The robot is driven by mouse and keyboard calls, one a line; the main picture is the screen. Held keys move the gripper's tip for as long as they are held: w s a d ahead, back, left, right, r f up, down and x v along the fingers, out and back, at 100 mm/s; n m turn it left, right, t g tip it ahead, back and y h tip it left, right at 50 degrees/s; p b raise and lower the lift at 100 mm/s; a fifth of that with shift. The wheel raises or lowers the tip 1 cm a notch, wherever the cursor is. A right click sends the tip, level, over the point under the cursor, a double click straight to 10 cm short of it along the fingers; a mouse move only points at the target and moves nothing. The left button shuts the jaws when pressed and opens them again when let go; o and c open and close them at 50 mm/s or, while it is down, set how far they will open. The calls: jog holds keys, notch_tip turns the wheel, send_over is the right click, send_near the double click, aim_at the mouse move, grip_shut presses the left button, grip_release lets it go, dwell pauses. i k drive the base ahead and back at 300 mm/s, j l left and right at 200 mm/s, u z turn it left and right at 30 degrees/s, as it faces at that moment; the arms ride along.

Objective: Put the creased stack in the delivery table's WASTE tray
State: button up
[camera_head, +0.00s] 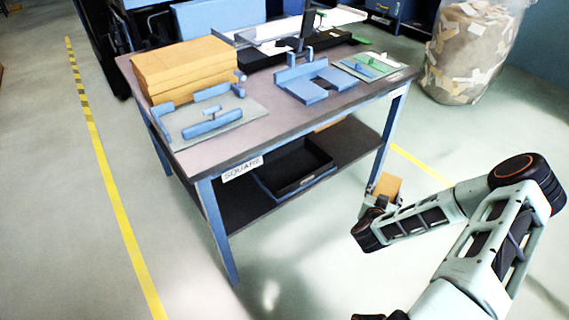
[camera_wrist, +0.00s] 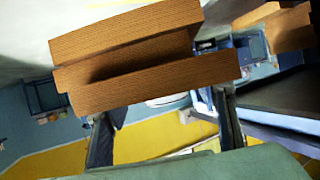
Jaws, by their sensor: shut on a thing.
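My gripper (camera_head: 377,201) is shut on a brown stack (camera_head: 386,186), in the head view just right of the table's front right leg, below the tabletop. In the wrist view the stack (camera_wrist: 150,76) spans the space between my fingers (camera_wrist: 165,112) and shows as two brown slabs, offset, with a dark gap or shadow between them. I cannot make out a crease. A black tray (camera_head: 322,177) sits on the lower shelf of a table labelled SQUARE. No WASTE label is readable, and I cannot tell which table is the delivery table.
The table (camera_head: 215,155) holds a tan block stack (camera_head: 185,66), blue fixtures (camera_head: 312,80) and a white device at the back. A clear bag of scraps (camera_head: 468,50) stands behind right. Floor left of the table is open, with a yellow line (camera_head: 110,200).

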aim_at(287, 173)
jog(key=i+j, duration=0.85)
